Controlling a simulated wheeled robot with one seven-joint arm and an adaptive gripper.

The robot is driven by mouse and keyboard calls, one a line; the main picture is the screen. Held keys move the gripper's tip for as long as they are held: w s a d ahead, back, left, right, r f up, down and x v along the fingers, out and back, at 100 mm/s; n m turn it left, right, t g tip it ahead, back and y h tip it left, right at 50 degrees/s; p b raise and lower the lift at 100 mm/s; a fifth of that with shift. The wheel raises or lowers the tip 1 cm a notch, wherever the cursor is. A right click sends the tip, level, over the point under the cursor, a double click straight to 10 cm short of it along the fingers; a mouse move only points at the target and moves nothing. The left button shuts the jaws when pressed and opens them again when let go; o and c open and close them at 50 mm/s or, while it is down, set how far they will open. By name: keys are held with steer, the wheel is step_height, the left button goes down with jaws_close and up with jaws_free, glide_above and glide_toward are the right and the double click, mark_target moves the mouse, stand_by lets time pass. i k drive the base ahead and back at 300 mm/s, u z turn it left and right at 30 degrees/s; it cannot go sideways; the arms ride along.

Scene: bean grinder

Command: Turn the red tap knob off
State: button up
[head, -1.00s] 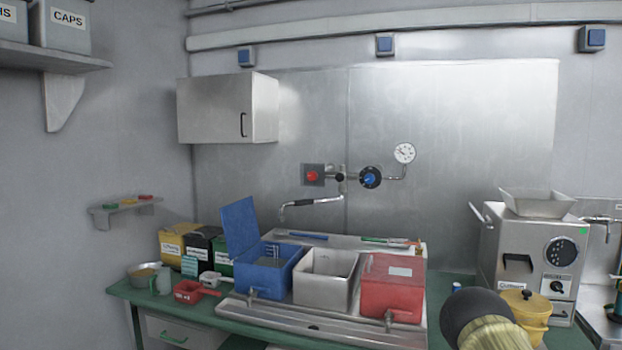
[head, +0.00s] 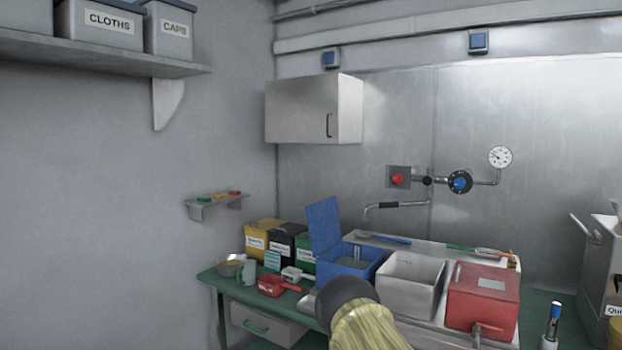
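The red tap knob (head: 398,179) sits on a square plate on the steel wall panel, right of centre in the head view. A pipe runs right from it to a blue knob (head: 460,182) with a black ring. The spout (head: 396,206) hangs below, above the blue and white bins. My arm shows at the bottom centre as a dark rounded part and a yellowish sleeve, low in front of the bins and well below the knob. My gripper's fingers do not show.
A blue open-lidded bin (head: 345,262), a white bin (head: 411,282) and a red bin (head: 482,300) stand on the counter below the tap. A wall cabinet (head: 300,112) hangs left of the knob. A gauge (head: 499,157) is at its right. A grey machine (head: 604,262) stands at the right edge.

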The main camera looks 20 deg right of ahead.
mark_target(398, 178)
steer(key=u, duration=0.5)
steer(key=i, duration=2.85)
steer(key=z, duration=2.1)
